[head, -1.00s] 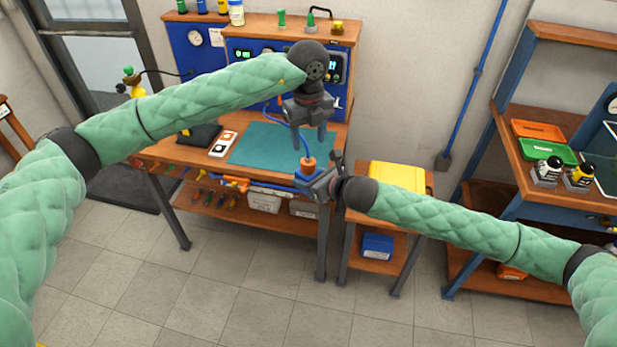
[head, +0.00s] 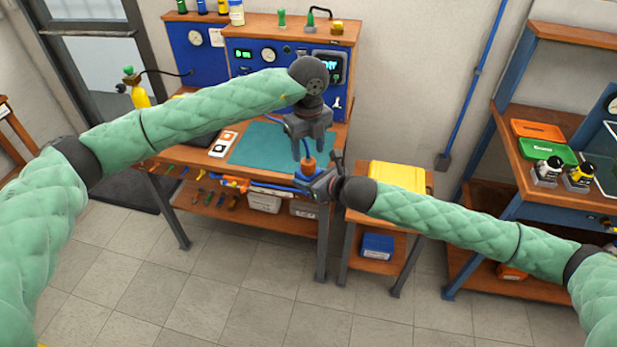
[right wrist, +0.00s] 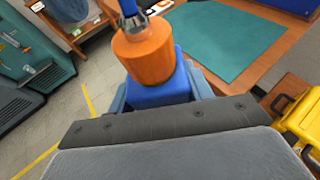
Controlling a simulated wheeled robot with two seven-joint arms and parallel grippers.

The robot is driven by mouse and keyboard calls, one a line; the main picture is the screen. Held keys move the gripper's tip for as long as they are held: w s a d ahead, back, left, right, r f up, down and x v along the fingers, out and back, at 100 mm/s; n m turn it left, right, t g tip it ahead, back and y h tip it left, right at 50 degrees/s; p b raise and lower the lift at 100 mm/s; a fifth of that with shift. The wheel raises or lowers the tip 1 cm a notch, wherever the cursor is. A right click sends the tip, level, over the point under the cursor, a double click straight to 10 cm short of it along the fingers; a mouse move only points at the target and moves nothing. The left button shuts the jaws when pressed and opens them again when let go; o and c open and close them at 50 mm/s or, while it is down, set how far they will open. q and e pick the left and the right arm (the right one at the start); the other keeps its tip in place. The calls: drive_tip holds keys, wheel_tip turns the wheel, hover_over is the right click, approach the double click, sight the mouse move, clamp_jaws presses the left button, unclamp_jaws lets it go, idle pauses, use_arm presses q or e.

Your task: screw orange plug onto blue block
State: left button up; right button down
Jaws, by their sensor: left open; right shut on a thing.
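The orange plug (head: 308,167) sits upright on top of the blue block (head: 300,180), with a blue hose rising from it. In the right wrist view the plug (right wrist: 147,55) rests against the top of the block (right wrist: 160,94); how far it is threaded on cannot be told. My right gripper (head: 318,187) is shut on the blue block and holds it in front of the bench edge. My left gripper (head: 308,150) is open, pointing down just above the plug, with its fingers on either side of the hose.
The workbench with a teal mat (head: 262,144) stands behind the grippers. A yellow case (head: 397,177) lies on a small stand to the right. A shelf with an orange tray (head: 537,130) and a green tray (head: 546,149) is farther right.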

sight(308, 161)
use_arm(q)
drive_tip(key=shift+f, duration=2.25)
drive_tip(key=c, duration=1)
drive_tip(key=m, duration=0.6)
drive_tip(key=o, duration=1.1)
drive_tip(key=shift+r, duration=0.1)
